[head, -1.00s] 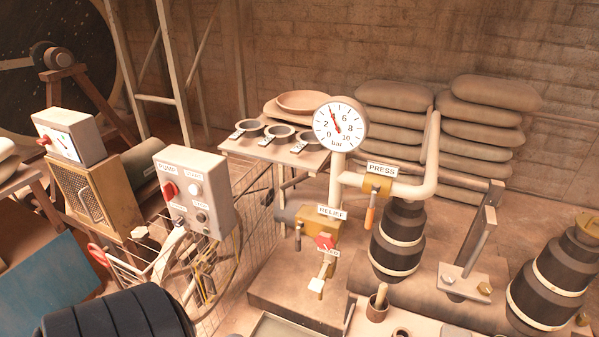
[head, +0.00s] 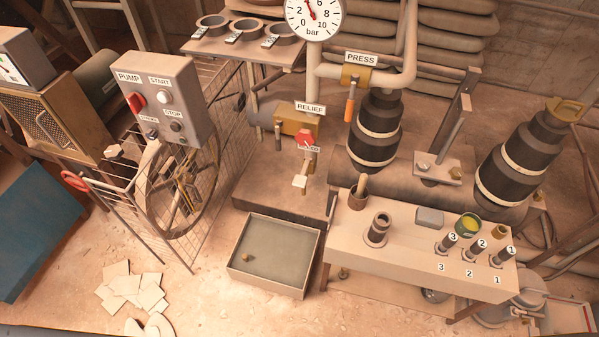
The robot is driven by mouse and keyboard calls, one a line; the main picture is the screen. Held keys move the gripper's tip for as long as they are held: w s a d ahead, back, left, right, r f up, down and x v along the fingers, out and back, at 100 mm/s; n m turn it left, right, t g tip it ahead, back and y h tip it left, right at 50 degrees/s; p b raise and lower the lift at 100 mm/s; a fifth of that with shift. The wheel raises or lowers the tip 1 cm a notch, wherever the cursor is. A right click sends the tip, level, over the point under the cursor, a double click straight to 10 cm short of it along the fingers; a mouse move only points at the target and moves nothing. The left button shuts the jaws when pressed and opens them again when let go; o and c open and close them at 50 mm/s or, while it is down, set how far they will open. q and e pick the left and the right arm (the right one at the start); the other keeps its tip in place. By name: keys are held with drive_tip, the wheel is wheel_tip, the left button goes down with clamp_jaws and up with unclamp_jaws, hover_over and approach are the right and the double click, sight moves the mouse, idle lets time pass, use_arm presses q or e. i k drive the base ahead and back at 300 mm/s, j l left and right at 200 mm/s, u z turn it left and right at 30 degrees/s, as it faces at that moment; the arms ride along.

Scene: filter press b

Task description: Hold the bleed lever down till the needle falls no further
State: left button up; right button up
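The bleed valve hangs below the RELIEF block (head: 293,121), with a red knob (head: 305,138) and a small label that is hard to read. A pale lever (head: 301,179) with a blocky end sticks out beneath it, and nothing touches it. The round pressure gauge (head: 324,19), marked in bar, stands above on a pipe, its top cut by the frame. Its red needle points up and slightly left, near 4, though the exact reading is hard to tell. Neither of my grippers is in view.
An open tray (head: 268,286) lies on the floor below the lever. A bench (head: 350,229) with numbered plugs and cups stands to the right. The PUMP box (head: 165,95) and a wire-caged wheel (head: 183,185) stand to the left. Tiles (head: 131,287) lie on the floor.

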sight(301, 181)
drive_tip(key=i+j, duration=0.1)
drive_tip(key=j, duration=0.55)
drive_tip(key=i+j+z, duration=0.25)
drive_tip(key=k+z, duration=0.1)
drive_tip(key=z, duration=1.2)
